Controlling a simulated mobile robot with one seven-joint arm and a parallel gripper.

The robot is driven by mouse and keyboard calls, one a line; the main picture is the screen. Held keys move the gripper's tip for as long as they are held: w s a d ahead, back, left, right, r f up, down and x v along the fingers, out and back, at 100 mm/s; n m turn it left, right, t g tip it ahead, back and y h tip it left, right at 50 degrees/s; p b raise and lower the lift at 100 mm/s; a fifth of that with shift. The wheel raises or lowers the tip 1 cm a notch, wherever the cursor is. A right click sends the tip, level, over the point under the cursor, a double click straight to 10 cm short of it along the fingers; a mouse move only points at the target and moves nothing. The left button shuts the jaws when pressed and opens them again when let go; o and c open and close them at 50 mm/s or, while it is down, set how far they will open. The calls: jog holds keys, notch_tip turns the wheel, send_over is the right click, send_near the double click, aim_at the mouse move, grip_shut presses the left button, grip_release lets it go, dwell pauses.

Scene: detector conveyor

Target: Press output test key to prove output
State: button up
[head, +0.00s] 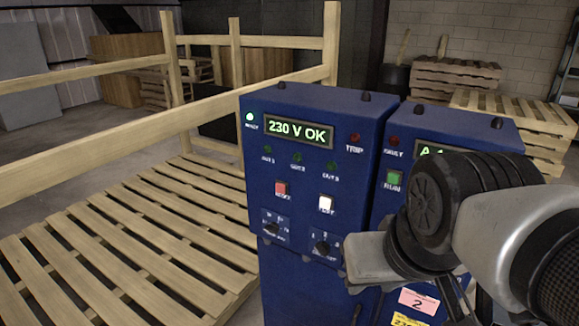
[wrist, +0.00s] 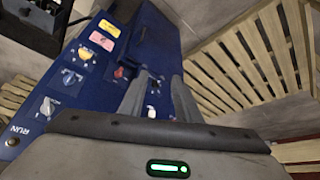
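The blue cabinet (head: 318,175) has a lit display (head: 298,130) reading "230 V OK". A white key (head: 326,204) sits on its front, with a small label that looks like TEST. A red key (head: 282,189) is to its left. Two selector knobs (head: 322,248) are below. The three OUT lamps (head: 297,157) look dark green. My gripper (head: 352,262) is right of and below the white key, near the lower right selector. In the wrist view its fingers (wrist: 161,76) are apart with nothing held. A small white key (wrist: 151,112) shows between them.
A second blue cabinet (head: 470,122) with a green RUN key (head: 394,179) stands at the right, partly hidden by my arm. It bears pink (head: 418,301) and yellow labels. A slatted wooden pallet (head: 130,225) and wooden rails (head: 200,112) lie to the left.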

grip_shut()
dwell(1.5)
